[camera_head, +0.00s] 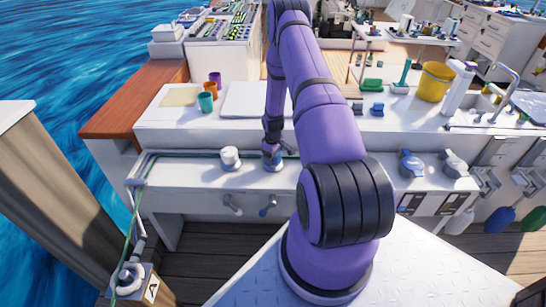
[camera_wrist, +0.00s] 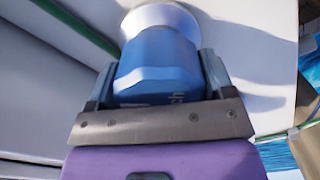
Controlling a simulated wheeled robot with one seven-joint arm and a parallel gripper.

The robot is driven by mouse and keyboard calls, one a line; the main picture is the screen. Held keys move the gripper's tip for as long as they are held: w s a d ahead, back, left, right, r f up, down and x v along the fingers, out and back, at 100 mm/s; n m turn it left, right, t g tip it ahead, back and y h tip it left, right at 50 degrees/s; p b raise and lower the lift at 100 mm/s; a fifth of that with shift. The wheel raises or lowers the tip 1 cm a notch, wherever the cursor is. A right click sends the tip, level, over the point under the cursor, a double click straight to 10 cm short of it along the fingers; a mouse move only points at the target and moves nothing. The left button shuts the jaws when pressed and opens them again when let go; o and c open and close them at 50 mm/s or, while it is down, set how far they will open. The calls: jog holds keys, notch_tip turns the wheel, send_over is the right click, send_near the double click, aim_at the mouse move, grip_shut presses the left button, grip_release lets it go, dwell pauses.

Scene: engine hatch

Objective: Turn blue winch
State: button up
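The blue winch (camera_wrist: 160,65) fills the middle of the wrist view: a faceted blue head on a round white base. My gripper (camera_wrist: 160,80) has one finger on each side of the blue head, and both fingers appear to press against it. In the head view, my gripper (camera_head: 272,151) points down onto the winch on the white ledge, left of my large purple arm links. The winch is mostly hidden there by my gripper.
A white winch (camera_head: 230,158) stands just left on the same ledge. Cups (camera_head: 206,102) and a white board (camera_head: 258,100) lie on the counter behind.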

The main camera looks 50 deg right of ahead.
jog(key=shift+m, duration=0.3)
jog(key=m, duration=0.3)
jog(key=shift+m, duration=0.3)
jog(key=shift+d+m, duration=0.1)
jog(key=shift+m, duration=1.9)
jog(key=o, duration=0.9)
jog(key=shift+r, duration=0.15)
notch_tip(320, 180, up, 10)
jog(key=shift+r, duration=0.25)
